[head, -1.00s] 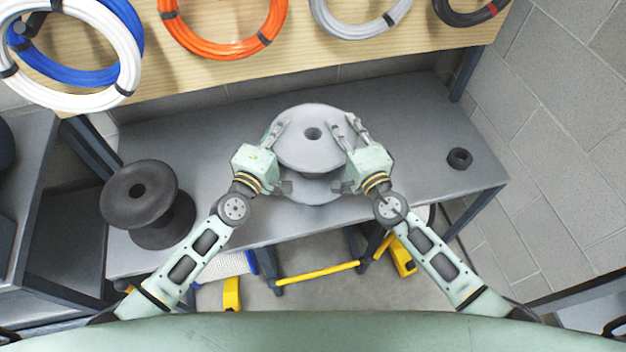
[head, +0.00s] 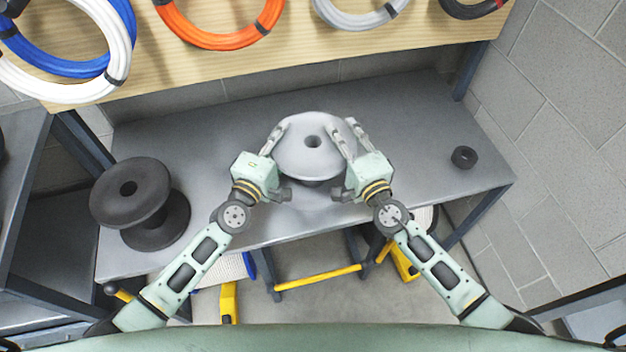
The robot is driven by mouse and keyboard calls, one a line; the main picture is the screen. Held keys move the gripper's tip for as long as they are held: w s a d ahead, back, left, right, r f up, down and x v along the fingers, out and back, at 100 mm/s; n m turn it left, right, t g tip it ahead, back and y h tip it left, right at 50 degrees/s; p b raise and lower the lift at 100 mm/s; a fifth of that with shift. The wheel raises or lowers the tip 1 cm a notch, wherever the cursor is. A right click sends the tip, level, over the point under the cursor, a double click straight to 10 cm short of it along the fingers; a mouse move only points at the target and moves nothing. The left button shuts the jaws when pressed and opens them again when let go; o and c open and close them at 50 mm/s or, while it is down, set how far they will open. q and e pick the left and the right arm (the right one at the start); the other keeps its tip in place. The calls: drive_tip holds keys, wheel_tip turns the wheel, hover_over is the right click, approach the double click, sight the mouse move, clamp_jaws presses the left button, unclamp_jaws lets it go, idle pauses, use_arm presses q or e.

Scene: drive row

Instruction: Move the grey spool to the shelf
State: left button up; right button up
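The grey spool (head: 300,158) is in the middle, over the grey metal shelf top (head: 230,130). Its round upper flange with a dark centre hole faces me; its lower part is mostly hidden. My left gripper (head: 274,138) is at the flange's left edge; its fingers overlap closely in view, and their gap is unclear. My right gripper (head: 348,137) is at the right edge, its two fingers apart, one over the rim. I cannot tell whether the spool rests on the surface or hangs just above it.
A black spool (head: 130,190) stands left on the surface, and a small black ring (head: 463,157) lies right. Orange (head: 215,40), white (head: 120,60) and other cable coils hang on a wooden board behind. A block wall (head: 555,130) bounds the right. Yellow-barred items (head: 318,274) are underneath.

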use_arm(q)
drive_tip(key=shift+s+a+f, duration=0.1)
drive_tip(key=shift+s+a, duration=0.05)
drive_tip(key=shift+s, duration=0.35)
use_arm(e)
drive_tip(key=shift+s, duration=0.1)
use_arm(q)
drive_tip(key=v, duration=1.1)
use_arm(e)
drive_tip(key=v, duration=1.2)
